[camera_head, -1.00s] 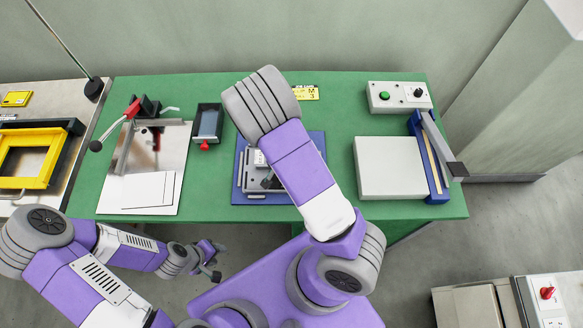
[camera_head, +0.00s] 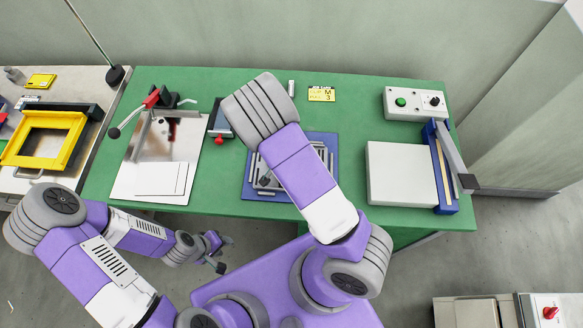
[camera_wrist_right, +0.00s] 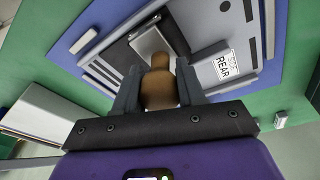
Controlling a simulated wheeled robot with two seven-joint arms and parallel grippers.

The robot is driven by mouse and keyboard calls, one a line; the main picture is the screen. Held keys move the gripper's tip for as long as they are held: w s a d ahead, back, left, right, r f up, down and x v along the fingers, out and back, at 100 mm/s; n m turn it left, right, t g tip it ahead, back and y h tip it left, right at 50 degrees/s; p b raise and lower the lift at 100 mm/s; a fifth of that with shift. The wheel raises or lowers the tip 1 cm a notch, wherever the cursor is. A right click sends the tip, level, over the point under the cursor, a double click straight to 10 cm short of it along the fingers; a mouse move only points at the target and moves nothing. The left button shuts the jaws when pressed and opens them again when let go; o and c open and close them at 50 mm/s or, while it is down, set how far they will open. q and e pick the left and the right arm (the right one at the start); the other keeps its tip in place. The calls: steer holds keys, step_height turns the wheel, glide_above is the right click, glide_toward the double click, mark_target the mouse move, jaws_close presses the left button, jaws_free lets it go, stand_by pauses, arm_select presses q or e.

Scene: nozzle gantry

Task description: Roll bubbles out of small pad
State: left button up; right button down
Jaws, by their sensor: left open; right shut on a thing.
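My right gripper (camera_wrist_right: 158,88) is shut on the brown handle (camera_wrist_right: 160,92) of a tool in the right wrist view. A grey block-like or roller-like head (camera_wrist_right: 147,40) shows just beyond the handle, over a grey fixture (camera_wrist_right: 205,18). I cannot tell whether it touches the surface below. The fixture also shows in the head view (camera_head: 262,181), on a blue mat (camera_head: 332,150), partly hidden by my right arm. The right gripper is hidden there. I cannot pick out the small pad. My left gripper (camera_head: 223,253) is open and empty, off the table's front edge.
On the green table (camera_head: 350,120) are a silver plate with white sheets (camera_head: 160,178) at left, a dark tray (camera_head: 218,122), a white block (camera_head: 400,172) and a button box (camera_head: 415,103) at right. A yellow frame (camera_head: 75,130) lies on the left side table.

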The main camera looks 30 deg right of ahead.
steer(key=shift+w+a, duration=0.15)
steer(key=shift+a, duration=0.2)
steer(key=shift+s+d, duration=0.55)
steer(key=shift+d, duration=0.35)
steer(key=shift+s+d+b, duration=0.25)
steer(key=shift+s+d, duration=0.5)
steer(key=shift+d, duration=0.35)
steer(key=shift+s+d+b, duration=0.2)
steer(key=shift+s+d, duration=0.55)
steer(key=shift+d, duration=0.35)
steer(key=shift+w+a+p, duration=0.35)
steer(key=shift+w+a, duration=0.15)
steer(key=shift+a, duration=0.45)
steer(key=shift+w+a, duration=0.4)
steer(key=shift+a, duration=0.35)
steer(key=shift+f, duration=0.1)
